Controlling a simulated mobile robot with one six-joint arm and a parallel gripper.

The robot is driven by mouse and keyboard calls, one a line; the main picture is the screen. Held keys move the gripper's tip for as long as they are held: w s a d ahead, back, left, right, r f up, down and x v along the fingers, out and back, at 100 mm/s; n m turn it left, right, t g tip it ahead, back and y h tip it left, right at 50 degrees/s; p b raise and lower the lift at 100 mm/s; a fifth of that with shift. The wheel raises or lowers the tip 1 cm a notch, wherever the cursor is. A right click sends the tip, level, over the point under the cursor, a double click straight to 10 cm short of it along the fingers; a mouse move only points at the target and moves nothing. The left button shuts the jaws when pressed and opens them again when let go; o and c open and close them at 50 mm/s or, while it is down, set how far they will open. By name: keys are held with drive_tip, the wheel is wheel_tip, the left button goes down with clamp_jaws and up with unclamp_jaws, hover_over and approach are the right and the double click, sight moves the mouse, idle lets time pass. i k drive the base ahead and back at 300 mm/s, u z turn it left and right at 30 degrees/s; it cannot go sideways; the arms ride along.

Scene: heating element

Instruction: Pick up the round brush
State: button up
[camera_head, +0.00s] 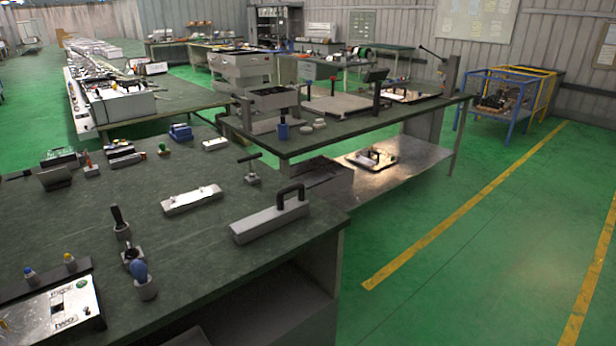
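No thing in the head view is plain enough for me to name it surely as the round brush. A blue-topped upright piece (141,278) in a grey holder stands near the front of the near workbench (200,255). A black-handled upright tool (119,222) stands just behind it, in a grey base. Either could be a brush, but bristles cannot be made out. My gripper is not in view.
A grey block with a black handle (270,218) lies at the bench's right edge. A pale flat bar (191,199) lies behind it. A second workbench (390,118) stands beyond. Green floor (480,260) is clear at the right.

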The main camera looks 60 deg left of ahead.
sight(114, 210)
drive_tip(key=u, duration=3.15)
drive_tip(key=i, duration=1.65)
